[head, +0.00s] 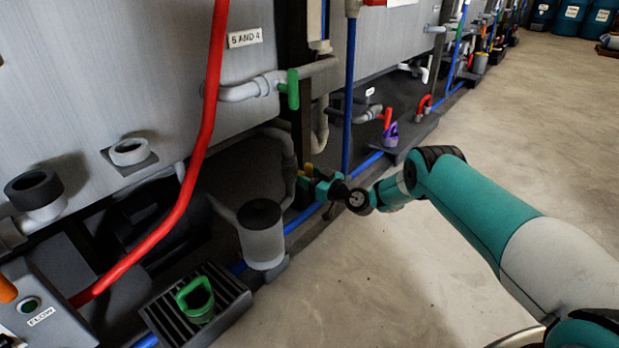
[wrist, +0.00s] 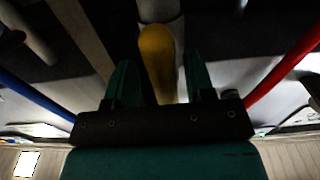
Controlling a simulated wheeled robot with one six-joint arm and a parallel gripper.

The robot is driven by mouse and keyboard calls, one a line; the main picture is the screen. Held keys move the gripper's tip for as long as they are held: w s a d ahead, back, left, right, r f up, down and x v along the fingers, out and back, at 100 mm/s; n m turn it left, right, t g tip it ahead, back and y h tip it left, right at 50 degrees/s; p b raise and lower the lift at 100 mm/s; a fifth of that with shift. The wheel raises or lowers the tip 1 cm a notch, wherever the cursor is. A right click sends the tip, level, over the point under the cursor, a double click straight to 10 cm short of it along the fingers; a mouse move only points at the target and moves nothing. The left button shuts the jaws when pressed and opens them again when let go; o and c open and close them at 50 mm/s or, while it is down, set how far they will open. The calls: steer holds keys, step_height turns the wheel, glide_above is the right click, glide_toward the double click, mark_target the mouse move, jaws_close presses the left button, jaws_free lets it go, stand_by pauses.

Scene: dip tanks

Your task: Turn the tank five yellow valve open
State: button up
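The yellow valve (head: 309,169) shows as a small yellow part low by the pipes under the tanks in the head view. In the wrist view its yellow handle (wrist: 157,62) points down between my fingers. My gripper (wrist: 159,80) has two green fingers, one on each side of the handle, with a visible gap on both sides. The fingers look apart from the handle. In the head view my gripper (head: 314,184) is right at the valve and partly hides it.
A blue vertical pipe (head: 349,100) stands close to my gripper. A red hose (head: 205,125) hangs at left. Open floor (head: 480,130) lies at right.

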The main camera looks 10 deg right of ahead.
steer(key=shift+s, duration=0.1)
steer(key=p+v, duration=1.5)
steer(key=v, duration=0.2)
steer(key=shift+r, duration=0.1)
